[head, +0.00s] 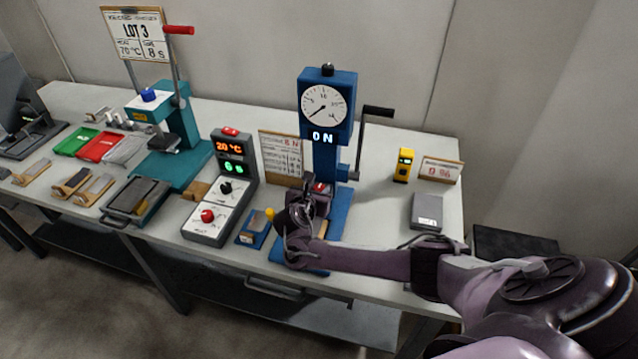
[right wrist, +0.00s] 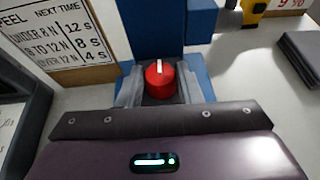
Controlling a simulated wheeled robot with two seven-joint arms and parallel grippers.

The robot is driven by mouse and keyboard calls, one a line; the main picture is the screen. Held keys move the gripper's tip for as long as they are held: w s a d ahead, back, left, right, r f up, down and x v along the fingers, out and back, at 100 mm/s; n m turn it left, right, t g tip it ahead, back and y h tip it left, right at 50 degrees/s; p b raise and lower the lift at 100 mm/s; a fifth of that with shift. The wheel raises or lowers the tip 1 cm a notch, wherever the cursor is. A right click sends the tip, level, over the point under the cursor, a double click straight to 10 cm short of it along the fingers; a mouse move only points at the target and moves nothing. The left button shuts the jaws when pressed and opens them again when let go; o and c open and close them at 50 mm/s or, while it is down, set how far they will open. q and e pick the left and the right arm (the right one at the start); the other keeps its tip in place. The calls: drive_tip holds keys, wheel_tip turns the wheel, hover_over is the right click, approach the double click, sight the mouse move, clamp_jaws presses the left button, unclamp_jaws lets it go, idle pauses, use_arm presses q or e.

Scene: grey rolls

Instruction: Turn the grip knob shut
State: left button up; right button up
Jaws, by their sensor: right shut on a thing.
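The grip knob (right wrist: 160,80) is red with a white pointer line, low on the blue test stand (head: 330,110). In the right wrist view it sits between the two grey fingers of my right gripper (right wrist: 160,92), which is shut on it. The white line points away from the gripper, nearly straight up in that view. In the head view my right gripper (head: 306,205) is in front of the stand's base and the knob shows only as a small red patch (head: 320,187). My left gripper is not in view.
The stand has a round dial, an "0 N" display and a black crank (head: 376,111) on its right. A grey control box (head: 212,215) with a red knob stands to the left. A printed card (head: 281,155) is behind. A yellow device (head: 403,165) and grey block (head: 427,210) are right.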

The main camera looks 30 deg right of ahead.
drive_tip(key=shift+w+a+r+m+g+h+p, duration=0.1)
drive_tip(key=shift+w+r+m+g+h+p, duration=0.05)
drive_tip(key=shift+m+g+h+p, duration=0.25)
drive_tip(key=shift+w+a+r+m+g+h+p, duration=0.1)
drive_tip(key=shift+m+g+h+p, duration=0.15)
drive_tip(key=shift+m+g, duration=0.25)
drive_tip(key=shift+f+m+g+h, duration=0.1)
drive_tip(key=shift+m+g+h, duration=0.15)
drive_tip(key=shift+m+g, duration=0.2)
drive_tip(key=shift+w+f+m+g, duration=0.1)
drive_tip(key=shift+f+m+g, duration=0.05)
drive_tip(key=shift+m+g, duration=0.3)
drive_tip(key=shift+f+m+g+h+b, duration=0.1)
drive_tip(key=shift+m+g+h+b, duration=0.25)
drive_tip(key=shift+b, duration=0.25)
drive_tip(key=m+g+b, duration=0.1)
drive_tip(key=b, duration=0.1)
drive_tip(key=m+g+b, duration=0.2)
drive_tip(key=shift+w+f+g+h, duration=0.15)
drive_tip(key=shift+g+h, duration=0.1)
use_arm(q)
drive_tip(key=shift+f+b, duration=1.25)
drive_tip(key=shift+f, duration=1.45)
use_arm(e)
drive_tip(key=shift+r+m+g, duration=0.2)
drive_tip(key=shift+m+g, duration=0.45)
drive_tip(key=shift+g, duration=0.15)
drive_tip(key=o, duration=1)
